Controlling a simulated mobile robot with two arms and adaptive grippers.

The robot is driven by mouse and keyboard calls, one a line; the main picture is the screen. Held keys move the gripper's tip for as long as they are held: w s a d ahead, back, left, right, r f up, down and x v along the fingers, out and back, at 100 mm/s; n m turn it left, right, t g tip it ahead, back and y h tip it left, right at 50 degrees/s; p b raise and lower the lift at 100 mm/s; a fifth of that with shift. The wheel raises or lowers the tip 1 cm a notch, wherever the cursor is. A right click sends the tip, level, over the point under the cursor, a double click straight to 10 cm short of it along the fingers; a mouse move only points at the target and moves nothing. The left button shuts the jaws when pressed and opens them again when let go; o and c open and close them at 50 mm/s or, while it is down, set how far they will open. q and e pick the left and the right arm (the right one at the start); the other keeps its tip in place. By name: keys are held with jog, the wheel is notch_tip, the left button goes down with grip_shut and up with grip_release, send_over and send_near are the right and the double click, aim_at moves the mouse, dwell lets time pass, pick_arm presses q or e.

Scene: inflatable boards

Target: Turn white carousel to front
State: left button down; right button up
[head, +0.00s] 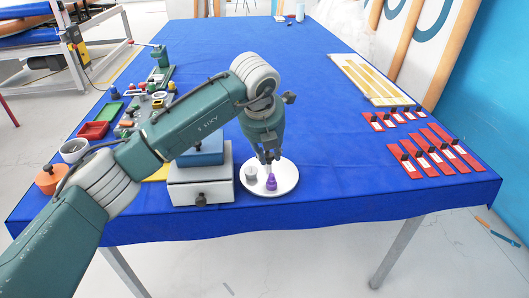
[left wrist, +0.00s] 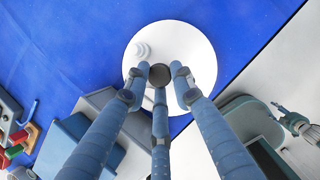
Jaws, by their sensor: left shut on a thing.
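The white carousel (head: 284,184) is a round flat disc near the table's front edge. On it stand a purple flask (head: 271,183) and a small grey-white cup (head: 251,172). The carousel also shows in the left wrist view (left wrist: 203,58), with a pale stepped piece (left wrist: 140,50) on it. My left gripper (head: 268,158) points down over the disc. Its three fingers (left wrist: 160,76) are shut around a small dark round knob (left wrist: 160,73). The fingers hide part of the disc. A grey-green part at the right of the wrist view may be my right gripper (left wrist: 294,121).
A white drawer box (head: 200,188) with a blue top stands just left of the carousel. Red and green trays and small parts lie farther left. Red strips (head: 440,150) lie at the right, yellow-white strips (head: 370,80) behind them. The blue cloth right of the carousel is clear.

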pick_arm(q)
jog(key=shift+w+r, duration=0.25)
jog(key=shift+r, duration=0.1)
pick_arm(e)
jog(key=shift+d, duration=0.25)
pick_arm(q)
jog(key=c, duration=1.5)
grip_release()
jog(key=shift+o, duration=0.2)
jog(key=shift+s+f, duration=0.1)
jog(key=shift+f, duration=0.1)
jog(key=d+v, duration=0.1)
jog(key=v, duration=1.1)
jog(key=shift+a, duration=0.45)
